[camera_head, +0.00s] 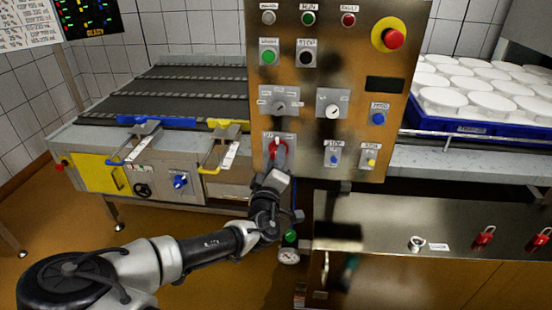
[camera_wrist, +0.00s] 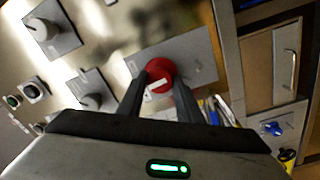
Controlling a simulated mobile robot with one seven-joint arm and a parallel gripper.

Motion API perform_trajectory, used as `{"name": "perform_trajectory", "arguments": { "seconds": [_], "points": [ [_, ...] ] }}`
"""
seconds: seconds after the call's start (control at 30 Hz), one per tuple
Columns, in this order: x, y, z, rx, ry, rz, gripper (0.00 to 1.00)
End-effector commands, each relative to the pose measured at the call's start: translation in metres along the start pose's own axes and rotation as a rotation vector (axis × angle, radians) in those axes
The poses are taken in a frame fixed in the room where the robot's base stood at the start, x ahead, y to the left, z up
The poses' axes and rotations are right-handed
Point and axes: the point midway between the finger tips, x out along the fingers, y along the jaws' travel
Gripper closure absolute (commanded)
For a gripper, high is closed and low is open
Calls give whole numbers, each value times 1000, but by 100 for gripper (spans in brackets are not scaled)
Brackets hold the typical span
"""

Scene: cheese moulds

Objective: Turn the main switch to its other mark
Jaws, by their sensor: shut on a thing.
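The main switch (camera_head: 273,147) is a red rotary knob on a light plate, low on the left of the upright metal control panel (camera_head: 290,75). In the wrist view the red knob (camera_wrist: 160,75) sits between my two dark fingers, with a small pale label or bar on it. My gripper (camera_head: 277,152) is at the panel, shut on this knob (camera_wrist: 158,88). In the head view my gripper covers much of the plate, so its marks cannot be read.
Other panel controls are close by: a grey selector (camera_head: 279,102), a second selector (camera_head: 332,110), a blue button (camera_head: 377,119) and a red emergency button (camera_head: 391,38). A conveyor (camera_head: 170,92) stands left. A blue crate (camera_head: 480,117) of white moulds stands right, above a steel cabinet top (camera_head: 380,215).

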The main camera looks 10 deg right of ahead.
Motion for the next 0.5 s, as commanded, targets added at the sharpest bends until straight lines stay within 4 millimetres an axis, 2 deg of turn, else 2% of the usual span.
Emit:
{"name": "perform_trajectory", "arguments": {
  "seconds": [0.5],
  "points": [
    [0,0,1,-465,19,4,90]
  ]
}}
